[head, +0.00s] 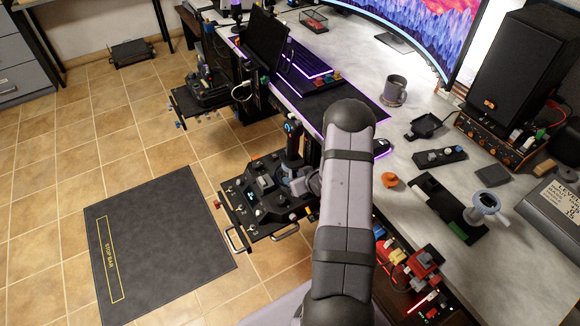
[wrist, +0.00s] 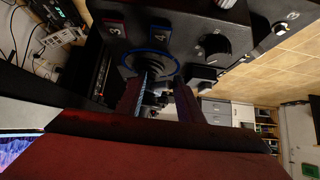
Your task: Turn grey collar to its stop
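A black control panel (head: 262,192) with a dark upright stick (head: 292,142) stands at the desk's left side. A grey rounded part (head: 299,186) shows by the stick's base; I cannot tell surely whether it is the grey collar. My gripper (wrist: 158,92) points at the panel, its two dark red fingers apart. In the wrist view, a dark round part with a blue ring (wrist: 149,65) lies just beyond the fingertips, below the labels 3 and 4. I cannot tell whether the fingers touch it. In the head view my arm hides the fingers.
Small switches and a metal handle (head: 236,240) edge the panel. On the desk are a mug (head: 396,90), an orange knob (head: 390,180) and a blue-grey ringed part (head: 486,204). Floor at left is clear around a dark mat (head: 160,235).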

